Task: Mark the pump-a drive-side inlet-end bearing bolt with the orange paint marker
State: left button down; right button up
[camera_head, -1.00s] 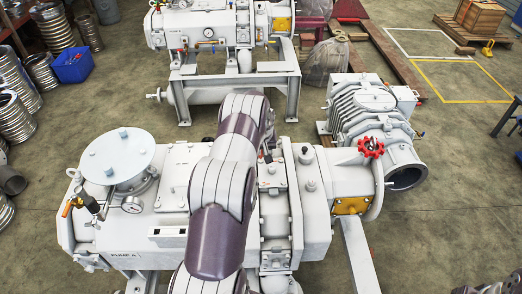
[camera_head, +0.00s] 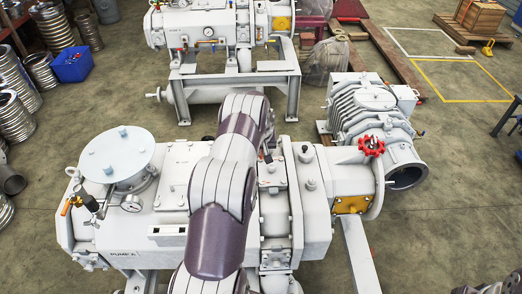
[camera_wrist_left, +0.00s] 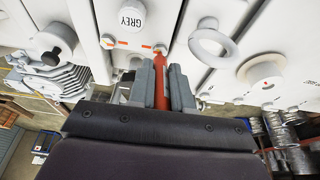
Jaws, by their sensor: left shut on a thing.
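My left gripper (camera_wrist_left: 167,80) is shut on the orange paint marker (camera_wrist_left: 177,88) in the left wrist view. The marker lies along the fingers, its far end close to a white machine face with bolt heads (camera_wrist_left: 107,42). Small orange dashes (camera_wrist_left: 147,46) show on that face. I cannot tell whether the tip touches a bolt. In the head view, pump A (camera_head: 123,254) is the white machine in front, and my arm crosses over its middle. The arm hides part of the pump, and the gripper does not show clearly there. My right gripper is not in view.
A red handwheel (camera_head: 371,146) sits at the right of pump A. A second white pump (camera_head: 215,75) stands behind. Open floor (camera_head: 450,190) lies at the right.

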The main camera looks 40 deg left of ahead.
pick_arm(q)
jog(key=shift+r+p, duration=1.5)
jog(key=shift+r, duration=1.55)
jog(key=shift+f, duration=0.1)
